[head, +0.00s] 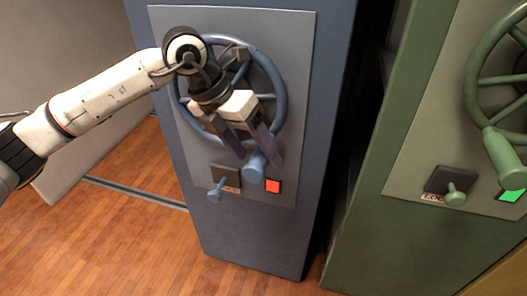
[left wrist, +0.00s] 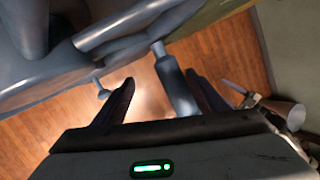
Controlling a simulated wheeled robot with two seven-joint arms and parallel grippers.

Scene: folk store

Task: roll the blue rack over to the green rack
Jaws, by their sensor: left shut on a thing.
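The blue rack (head: 260,235) stands in the middle of the head view. The left wrist view shows the handle (left wrist: 177,85) between the two fingers (left wrist: 160,98). The green rack (head: 375,225) stands to the right, apart from the blue one. My right gripper is out of view.
A dark narrow gap separates the two racks. A floor rail (head: 135,193) runs across the wooden floor to the left of the blue rack; the floor there is clear.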

